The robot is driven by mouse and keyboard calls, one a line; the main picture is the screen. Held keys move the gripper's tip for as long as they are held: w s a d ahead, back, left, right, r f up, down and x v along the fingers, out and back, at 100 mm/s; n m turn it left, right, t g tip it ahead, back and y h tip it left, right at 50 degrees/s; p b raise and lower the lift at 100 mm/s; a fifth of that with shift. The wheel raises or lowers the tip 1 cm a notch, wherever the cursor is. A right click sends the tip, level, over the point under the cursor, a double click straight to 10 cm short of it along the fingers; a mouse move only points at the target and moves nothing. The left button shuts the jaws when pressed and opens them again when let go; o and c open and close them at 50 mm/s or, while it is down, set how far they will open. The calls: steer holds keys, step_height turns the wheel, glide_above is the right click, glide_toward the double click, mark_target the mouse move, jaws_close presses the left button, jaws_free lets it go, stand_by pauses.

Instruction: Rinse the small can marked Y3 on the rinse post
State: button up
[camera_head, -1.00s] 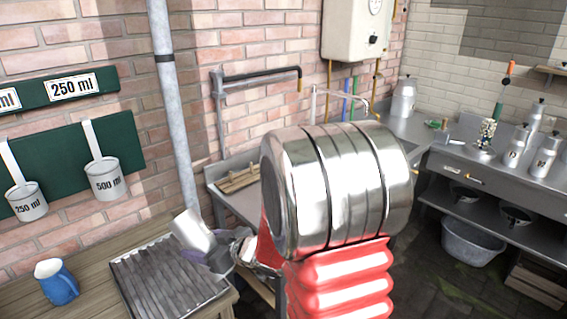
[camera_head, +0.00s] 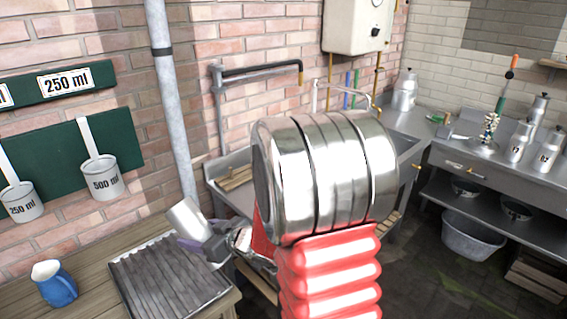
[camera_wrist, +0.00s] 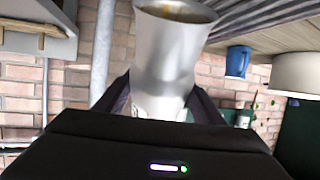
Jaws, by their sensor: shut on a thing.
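My gripper (camera_head: 202,242) is shut on a small metal can (camera_head: 187,217), which it holds tilted above the ribbed draining rack. In the wrist view the can (camera_wrist: 166,65) stands between my two fingers, its flared mouth up in the picture with something brownish inside. No marking can be read on it. An upright piece with a round base (camera_head: 484,146) stands on the steel counter at the right; I cannot tell whether it is the rinse post.
The ribbed rack (camera_head: 168,283) lies on the wooden table, with a blue jug (camera_head: 54,283) to its left. Measuring cups (camera_head: 100,178) hang on the green board. A grey vertical pipe (camera_head: 172,100) stands behind the gripper. My arm hides part of the sink.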

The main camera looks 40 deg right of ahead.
steer(key=s+d+r+m+t+h, duration=0.1)
steer(key=d+r+t, duration=0.2)
steer(key=d, duration=0.7)
steer(key=s+d+r+m+t+h, duration=0.1)
steer(key=d+r+t, duration=0.2)
steer(key=d, duration=0.6)
steer(key=d+r+m+t+h, duration=0.1)
steer(key=d+r+t, duration=0.2)
steer(key=d+r, duration=0.4)
steer(key=d, duration=0.3)
steer(key=shift+s+d, duration=0.3)
steer(key=shift+s, duration=0.1)
steer(key=shift+f, duration=5.65)
steer(key=shift+f, duration=0.7)
